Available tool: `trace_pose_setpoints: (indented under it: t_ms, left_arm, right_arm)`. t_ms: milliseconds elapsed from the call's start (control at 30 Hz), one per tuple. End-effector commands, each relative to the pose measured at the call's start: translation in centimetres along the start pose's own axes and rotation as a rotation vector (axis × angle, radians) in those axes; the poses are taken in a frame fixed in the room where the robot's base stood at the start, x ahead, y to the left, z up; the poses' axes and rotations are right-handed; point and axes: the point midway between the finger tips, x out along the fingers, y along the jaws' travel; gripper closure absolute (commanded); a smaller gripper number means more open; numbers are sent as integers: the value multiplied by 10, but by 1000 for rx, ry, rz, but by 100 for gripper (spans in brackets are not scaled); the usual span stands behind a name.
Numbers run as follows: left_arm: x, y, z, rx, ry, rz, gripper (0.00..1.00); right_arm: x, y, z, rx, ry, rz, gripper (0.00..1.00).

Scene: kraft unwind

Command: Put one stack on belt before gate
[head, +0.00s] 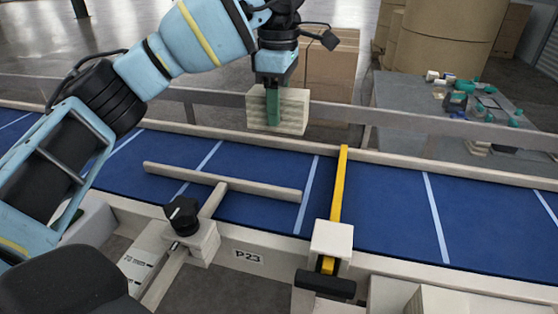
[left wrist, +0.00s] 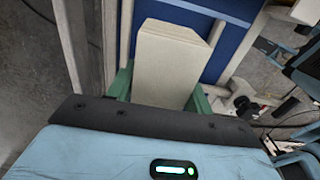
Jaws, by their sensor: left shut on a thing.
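My left gripper (head: 273,103) is shut on a pale cream stack (head: 294,112) with thin layered edges. It holds the stack in the air over the far side of the blue belt (head: 240,197), near the far rail. In the left wrist view the stack (left wrist: 168,70) sits between the green fingers, with the belt (left wrist: 220,45) beyond it. The yellow gate bar (head: 338,185) lies across the belt to the right of the stack. My right gripper is not in view.
A beige pusher bar (head: 220,180) lies over the belt left of the gate. The gate post (head: 328,245) and a knob unit (head: 185,225) stand at the near rail. Behind are a grey table (head: 410,100) with small parts, cardboard boxes (head: 330,65) and large brown rolls (head: 440,40).

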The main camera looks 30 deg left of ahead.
Motion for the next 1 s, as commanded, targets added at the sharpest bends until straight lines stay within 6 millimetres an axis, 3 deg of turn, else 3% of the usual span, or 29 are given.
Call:
trace_pose_setpoints:
  t_ms: [200,333,667,1000]
  left_arm:
    - [33,0,-1,-1,2,-6,75]
    - [50,0,-1,-1,1,-2,75]
    - [64,0,0,-1,0,1,75]
    - [99,0,0,0,0,0,75]
  right_arm:
    - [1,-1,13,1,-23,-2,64]
    - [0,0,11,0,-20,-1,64]
    - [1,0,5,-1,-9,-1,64]
    - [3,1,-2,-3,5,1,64]
